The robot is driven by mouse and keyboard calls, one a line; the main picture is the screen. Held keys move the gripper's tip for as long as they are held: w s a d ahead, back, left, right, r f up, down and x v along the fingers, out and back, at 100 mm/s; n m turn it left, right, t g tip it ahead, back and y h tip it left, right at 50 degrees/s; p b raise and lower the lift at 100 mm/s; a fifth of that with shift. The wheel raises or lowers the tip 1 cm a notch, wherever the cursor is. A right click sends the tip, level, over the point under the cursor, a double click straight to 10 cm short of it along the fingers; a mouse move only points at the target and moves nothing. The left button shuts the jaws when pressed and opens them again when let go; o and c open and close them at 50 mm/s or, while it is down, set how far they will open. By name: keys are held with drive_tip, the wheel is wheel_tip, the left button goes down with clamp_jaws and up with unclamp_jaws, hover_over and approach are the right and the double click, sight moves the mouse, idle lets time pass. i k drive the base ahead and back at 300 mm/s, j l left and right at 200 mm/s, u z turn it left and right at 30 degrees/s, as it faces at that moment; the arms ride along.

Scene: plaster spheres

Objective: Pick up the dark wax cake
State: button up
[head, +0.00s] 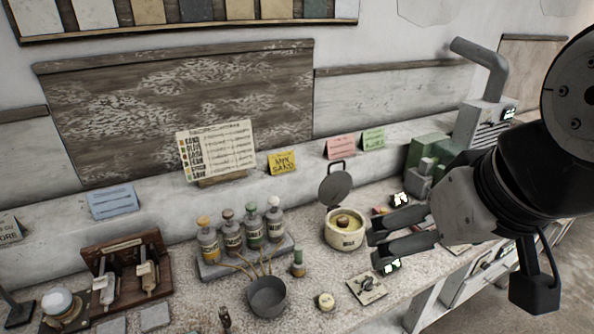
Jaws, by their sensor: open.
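My gripper (375,246) reaches in from the right over the bench, its two dark fingers apart and pointing left. No thing shows between the fingers. Just left of the fingertips stands a cream pot (346,241) with its round grey lid (336,188) raised. A small brown piece (343,221) shows in the yellowish inside of the pot; I cannot tell whether it is the dark wax cake. Small reddish and dark items (381,210) lie behind the upper finger, partly hidden by it. No other thing is clearly a dark wax cake.
Stoppered bottles (231,235) stand in a rack, with a grey bowl (267,296) in front. A small round pale piece (326,301) and a flat plate with a dark fitting (367,288) lie near the front edge. Green blocks (428,150) and a grey machine (482,122) stand behind my gripper.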

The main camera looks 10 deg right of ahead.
sight(343, 222)
drive_tip(key=i+z, duration=0.45)
drive_tip(key=i+j+z, duration=0.1)
drive_tip(key=i+z, duration=0.2)
drive_tip(key=z, duration=0.2)
